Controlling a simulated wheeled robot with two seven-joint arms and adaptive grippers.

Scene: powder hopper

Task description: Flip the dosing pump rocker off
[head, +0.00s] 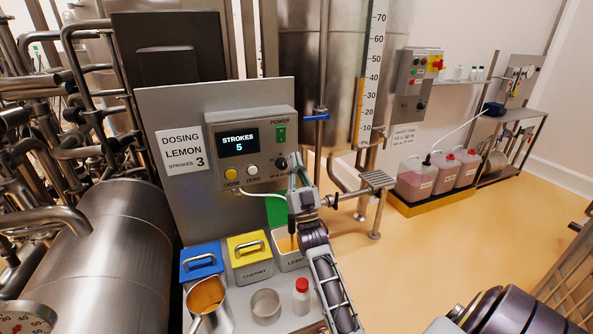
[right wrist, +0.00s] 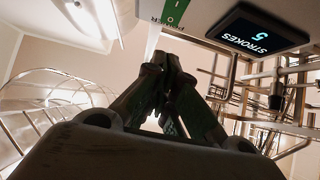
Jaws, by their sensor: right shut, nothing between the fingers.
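The dosing panel (head: 190,110) stands upright, with a grey control box (head: 228,172) on it. The green power rocker (head: 281,134) sits at the box's upper right, under the word POWER. It also shows at the top of the right wrist view (right wrist: 175,12), with its I and O marks; its tilt is hard to read. The display (head: 238,141) reads STROKES 5. My right gripper (head: 295,160) is shut and empty, just below the rocker and in front of the box's lower right corner, partly covering the black knob (head: 281,163). My left gripper is not in view.
Yellow (head: 231,174) and white (head: 253,170) buttons sit left of the knob. Below stand bins with blue (head: 201,262) and yellow (head: 249,245) lids, a steel jug (head: 210,318), a steel cup (head: 265,305) and a red-capped bottle (head: 301,296). Pipes crowd the left.

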